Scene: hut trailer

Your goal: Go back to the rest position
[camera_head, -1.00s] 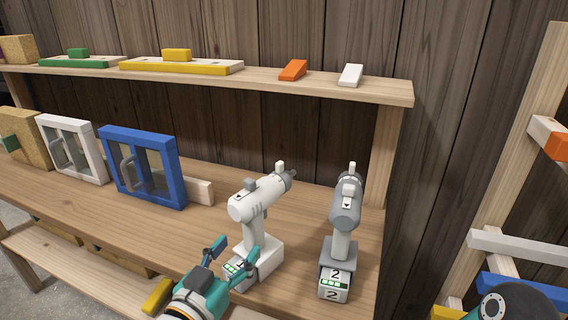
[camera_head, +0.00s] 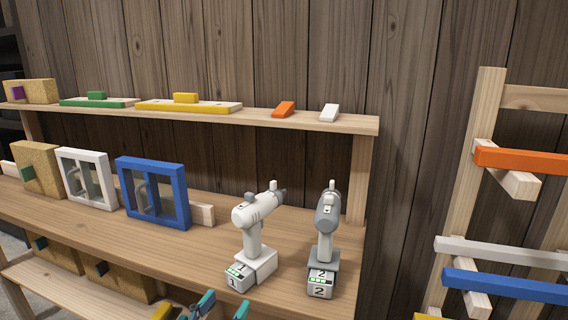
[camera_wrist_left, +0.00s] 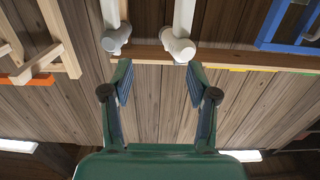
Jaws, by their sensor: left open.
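My left gripper (camera_head: 222,306) shows only by its teal fingertips at the bottom edge of the head view, in front of and below the white drill (camera_head: 254,232). In the left wrist view its two fingers (camera_wrist_left: 158,82) are spread with nothing between them. The white drill stands upright on the bench on a base marked 1. A grey drill (camera_head: 326,228) stands to its right on a base marked 2. The wrist view is upside down and shows pale rounded parts at the top, apart from the fingers. My right gripper is out of view.
The wooden bench (camera_head: 200,248) also holds a blue-framed window (camera_head: 180,222) and a white-framed one (camera_head: 110,204). Above is a shelf (camera_head: 345,122) with small coloured pieces. At the right, a wooden rack (camera_head: 459,190) carries orange, white and blue bars. A plank wall closes the back.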

